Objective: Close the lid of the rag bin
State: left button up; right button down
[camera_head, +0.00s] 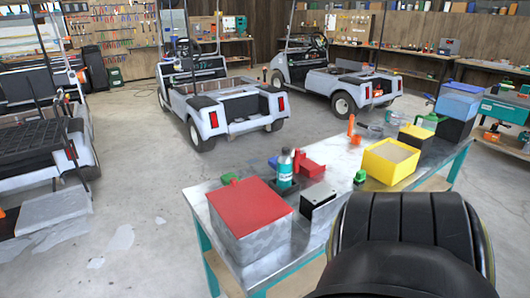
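A grey metal box with a red top (247,222) stands on the near left end of the workbench. It looks like the rag bin, though no label shows. Its red lid (248,207) appears to lie flat over the box. I cannot tell whether a small gap is left at its edge. The inside of the box is hidden. Neither of my grippers is in view.
The metal workbench (330,170) also holds a teal-labelled bottle (285,170), a red vise-like tool (311,168), a dark-topped metal box (319,203) and a yellow bin (390,162). A large black rounded shape (405,235) blocks the lower right. Golf carts stand behind.

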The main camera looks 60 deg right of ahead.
aim_at(246, 206)
jog(key=z, duration=1.2)
